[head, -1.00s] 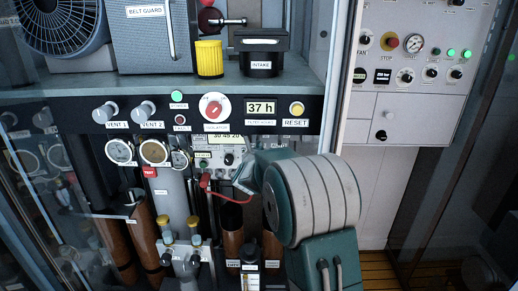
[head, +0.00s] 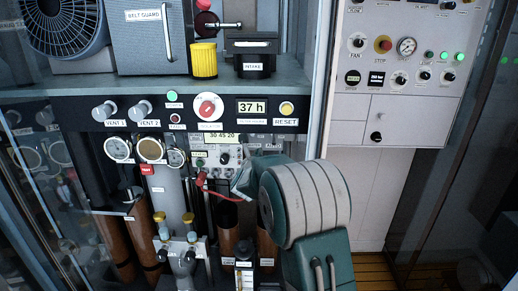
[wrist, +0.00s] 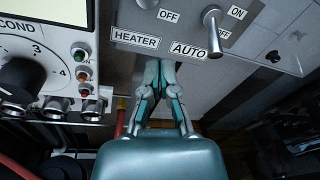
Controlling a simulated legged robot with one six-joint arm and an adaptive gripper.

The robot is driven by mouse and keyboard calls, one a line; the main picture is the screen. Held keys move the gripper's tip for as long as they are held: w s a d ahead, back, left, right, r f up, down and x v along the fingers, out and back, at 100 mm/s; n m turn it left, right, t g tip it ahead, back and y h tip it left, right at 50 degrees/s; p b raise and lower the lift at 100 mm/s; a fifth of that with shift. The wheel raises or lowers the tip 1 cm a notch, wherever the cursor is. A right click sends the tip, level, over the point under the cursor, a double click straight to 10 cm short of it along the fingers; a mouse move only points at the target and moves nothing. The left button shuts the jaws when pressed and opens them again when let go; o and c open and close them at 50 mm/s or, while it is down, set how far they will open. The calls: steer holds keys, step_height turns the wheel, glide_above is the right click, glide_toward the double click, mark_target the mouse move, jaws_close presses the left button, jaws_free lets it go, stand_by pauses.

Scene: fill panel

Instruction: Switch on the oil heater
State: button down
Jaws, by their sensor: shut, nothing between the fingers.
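In the wrist view a grey panel carries the HEATER label (wrist: 135,39), with a metal toggle (wrist: 147,3) above it, cut by the top edge. An OFF mark is right of that toggle. To its right, a second toggle (wrist: 213,32) with its lever hanging down is above the AUTO label (wrist: 188,50), with ON and OFF marks. My gripper (wrist: 160,66) is shut and empty, its tips just below the panel's lower edge, between the two labels. Whether they touch it cannot be told. In the head view my gripper (head: 240,184) is beside the small panel (head: 218,156), partly hidden by my arm.
A rotary knob (wrist: 20,80), small lamps and metal connectors fill the wrist view's left. A red cable (head: 218,192) hangs by the gripper. Gauges (head: 150,148) and brown cylinders (head: 145,240) stand left. A shelf (head: 130,90) overhangs the panel.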

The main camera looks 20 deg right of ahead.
steer(key=s+a+r+n+g+y, duration=0.1)
steer(key=s+a+r+n+y, duration=0.15)
steer(key=s+a+n, duration=0.4)
steer(key=s+a+r+n+g+y, duration=0.1)
steer(key=s+a+r+n+y, duration=0.2)
steer(key=s+n, duration=0.6)
steer(key=s+a+r+n+g+y, duration=0.1)
steer(key=s+a+n+y, duration=0.35)
steer(key=s+n, duration=0.35)
steer(key=s+f+n+g, duration=0.3)
steer(key=s+n, duration=0.4)
steer(key=s, duration=0.4)
steer(key=s+f+n+g+h, duration=0.1)
steer(key=s+f+n+g, duration=0.2)
steer(key=s+n, duration=0.4)
steer(key=s, duration=0.4)
steer(key=shift+s, duration=0.2)
